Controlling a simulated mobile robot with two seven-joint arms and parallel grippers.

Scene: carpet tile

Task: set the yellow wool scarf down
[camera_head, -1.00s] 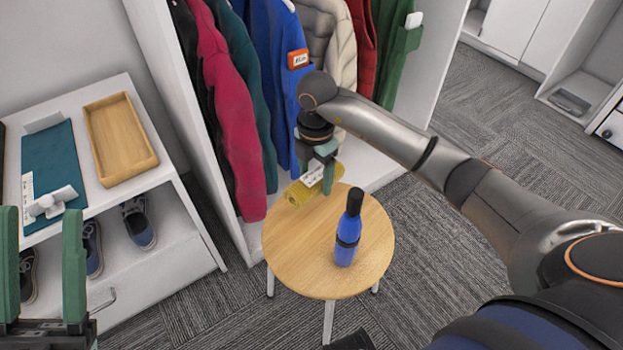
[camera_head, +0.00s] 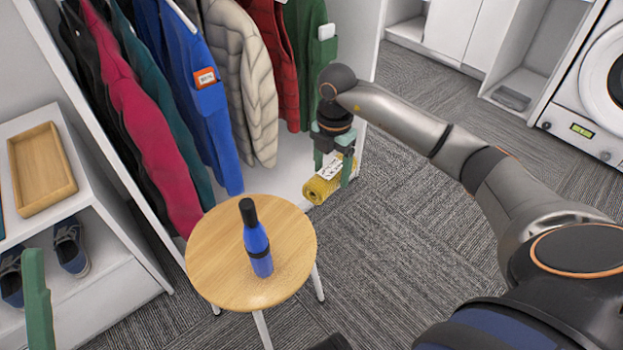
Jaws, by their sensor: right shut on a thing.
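The yellow wool scarf (camera_head: 318,190) is a rolled bundle with a white label. My right gripper (camera_head: 333,168) is shut on it and holds it to the right of and beyond the round table, in front of the wardrobe's lower right edge. Part of the scarf is hidden behind the green fingers. My left gripper shows only as one green finger (camera_head: 38,305) at the lower left; its other finger is out of the frame.
A round wooden table (camera_head: 212,262) bears a blue bottle (camera_head: 257,240). Coats hang in the white wardrobe behind. A wooden tray (camera_head: 40,170) lies on a white shelf with shoes (camera_head: 70,250) below. Carpet (camera_head: 400,260) is clear at the right. A washing machine (camera_head: 590,95) stands far right.

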